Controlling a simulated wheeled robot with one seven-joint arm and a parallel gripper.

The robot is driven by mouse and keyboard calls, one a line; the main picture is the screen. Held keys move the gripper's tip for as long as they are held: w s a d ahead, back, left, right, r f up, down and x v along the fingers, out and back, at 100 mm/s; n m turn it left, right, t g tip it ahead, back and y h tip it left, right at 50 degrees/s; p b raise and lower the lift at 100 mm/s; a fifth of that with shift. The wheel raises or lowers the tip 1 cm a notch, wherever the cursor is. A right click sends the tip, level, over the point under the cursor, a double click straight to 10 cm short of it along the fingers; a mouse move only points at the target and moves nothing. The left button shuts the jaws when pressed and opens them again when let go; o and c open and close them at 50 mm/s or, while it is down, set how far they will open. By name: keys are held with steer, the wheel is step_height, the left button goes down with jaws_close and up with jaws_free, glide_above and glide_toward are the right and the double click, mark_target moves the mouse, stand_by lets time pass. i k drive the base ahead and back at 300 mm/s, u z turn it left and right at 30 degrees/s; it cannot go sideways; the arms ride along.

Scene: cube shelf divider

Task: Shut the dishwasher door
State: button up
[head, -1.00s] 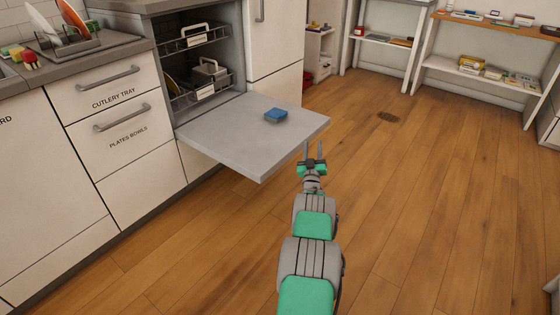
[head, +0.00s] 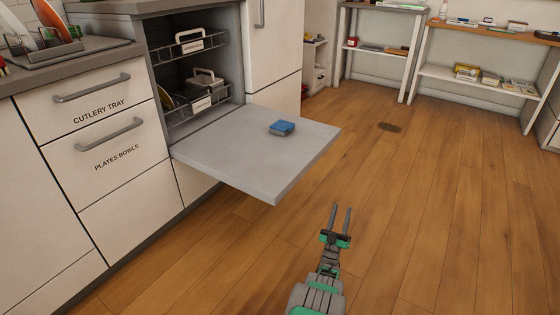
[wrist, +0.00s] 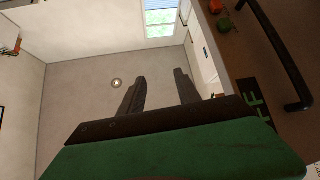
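The dishwasher door (head: 245,160) is folded down and lies flat, level with the opening, in the head view. A small blue block-like item (head: 282,127) rests on its inner face towards the far side. The dishwasher cavity (head: 205,115) holds two racks, with plates and a grey caddy in the lower one. My gripper (head: 341,207) is to the right of the door's outer edge, over the wooden floor, apart from the door. Its two fingers are spread with nothing between them. In the wrist view the gripper (wrist: 160,85) points up towards the ceiling and a window.
Drawers labelled cutlery tray and plates bowls (head: 105,120) stand left of the dishwasher. A worktop (head: 70,60) holds a dish rack. Low shelves (head: 475,75) stand at the back right. The wooden floor (head: 430,190) on the right is clear.

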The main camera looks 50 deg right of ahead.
mark_target(240, 149)
steer(key=i, duration=1)
steer(key=u, duration=0.05)
